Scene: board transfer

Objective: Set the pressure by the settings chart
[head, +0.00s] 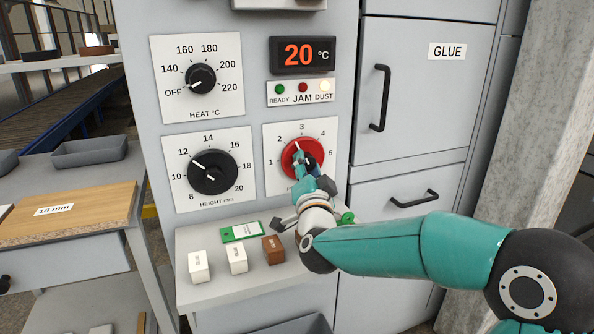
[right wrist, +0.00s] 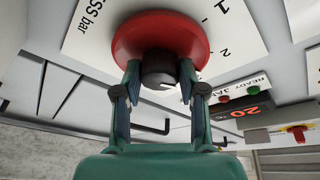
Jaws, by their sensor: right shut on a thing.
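The red pressure knob (head: 289,154) sits on a white dial plate (head: 273,187) numbered 1 to 5. Its white mark seems to point between 2 and 3. My right gripper (head: 305,160) is shut on the knob; the right wrist view shows its two fingers (right wrist: 160,82) on either side of the knob's dark centre grip (right wrist: 158,68), in front of the red disc (right wrist: 150,32). My gripper covers part of the dial's lower label. A green-edged card (head: 240,231) lies on the small shelf; its print is too small to read. My left gripper is not in view.
The heat dial (head: 201,79) points to OFF and the height dial (head: 212,172) near 12. The display (head: 303,54) reads 20 °C; the DUST lamp (head: 325,87) looks lit. Several small labelled blocks (head: 237,260) stand on the shelf below. A GLUE cabinet (head: 425,100) is at right.

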